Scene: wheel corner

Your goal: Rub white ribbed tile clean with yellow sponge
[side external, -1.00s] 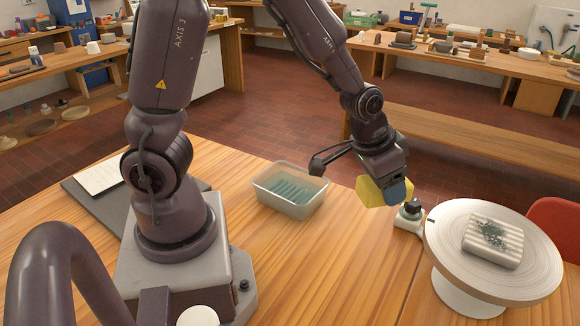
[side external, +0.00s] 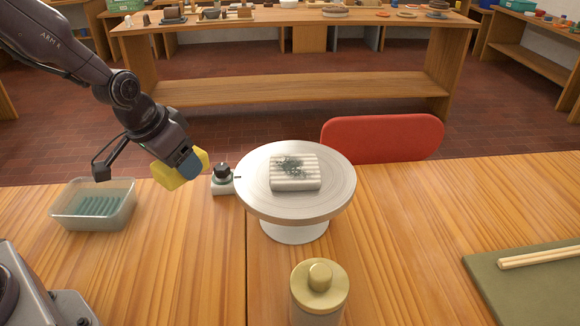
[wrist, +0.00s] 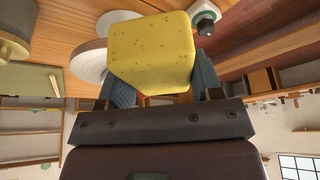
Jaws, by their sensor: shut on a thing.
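The white ribbed tile (side external: 296,181) lies on the round turntable (side external: 258,196), with a dark green-grey smear across the middle of its ribs. My gripper (side external: 184,168) is shut on the yellow sponge (side external: 166,178) and holds it in the air, left of the turntable and apart from the tile. In the wrist view the sponge (wrist: 150,52) sits between both fingers and hides much of what lies beyond. The tile cannot be made out in that view; part of the turntable (wrist: 88,62) shows behind the sponge.
A small device with a dark knob (side external: 222,180) stands just left of the turntable. A translucent tub (side external: 108,215) with ribbed greenish content is at left. A brass-lidded jar (side external: 319,290) stands in front. A red chair (side external: 385,137) is behind. A green board with sticks (side external: 530,285) lies at right.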

